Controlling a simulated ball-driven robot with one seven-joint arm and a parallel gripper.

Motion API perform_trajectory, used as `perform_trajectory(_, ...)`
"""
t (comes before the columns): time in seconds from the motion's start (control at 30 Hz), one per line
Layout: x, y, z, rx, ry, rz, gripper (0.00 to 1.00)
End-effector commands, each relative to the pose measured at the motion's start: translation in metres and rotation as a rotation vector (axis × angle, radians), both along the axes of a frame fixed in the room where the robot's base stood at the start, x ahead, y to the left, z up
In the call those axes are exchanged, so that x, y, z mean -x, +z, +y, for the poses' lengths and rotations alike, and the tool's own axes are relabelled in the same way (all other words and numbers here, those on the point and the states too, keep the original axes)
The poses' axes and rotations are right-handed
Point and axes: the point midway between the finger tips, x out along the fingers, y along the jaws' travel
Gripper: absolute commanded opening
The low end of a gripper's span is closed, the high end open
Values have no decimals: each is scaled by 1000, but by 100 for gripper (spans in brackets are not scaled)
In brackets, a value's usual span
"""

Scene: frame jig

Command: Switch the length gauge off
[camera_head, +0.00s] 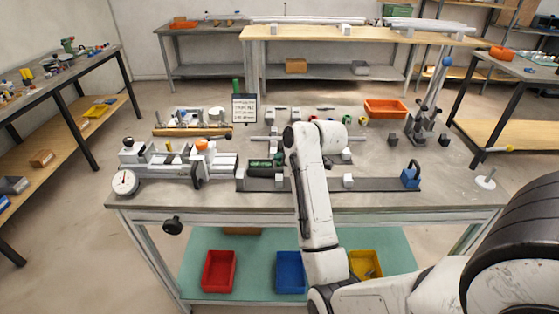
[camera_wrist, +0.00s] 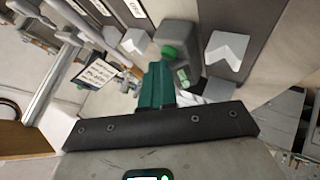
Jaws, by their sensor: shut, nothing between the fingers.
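In the wrist view, a dark grey box (camera_wrist: 180,38) with a round green button (camera_wrist: 169,51) and a small green patch (camera_wrist: 183,77) lies just beyond my fingertips; it looks like the length gauge. I cannot tell whether the patch is a lit display. My gripper (camera_wrist: 158,70) has teal fingers, closed together and empty. Its tips appear close to the box, near the green button; I cannot tell whether they touch. In the head view, my white arm covers part of the workbench and the gripper is hard to make out.
Pale V-shaped blocks (camera_wrist: 228,48) flank the box. A sign (camera_head: 244,108) stands behind the jig rail (camera_head: 380,184). A dial gauge (camera_head: 124,182) is at left, a blue block (camera_head: 411,178) at right. An orange tray (camera_head: 385,109) sits behind. The bench's front right is mostly clear.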

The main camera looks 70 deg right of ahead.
Motion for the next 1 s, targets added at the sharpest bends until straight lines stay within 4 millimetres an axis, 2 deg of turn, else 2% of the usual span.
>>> perform_trajectory(0.03, 5, -16, 2, -26, -1, 29, 0)
perform_trajectory(0.37, 4, -15, 2, -25, -1, 28, 0)
perform_trajectory(1.0, 2, 44, 1, -17, 1, 17, 0)
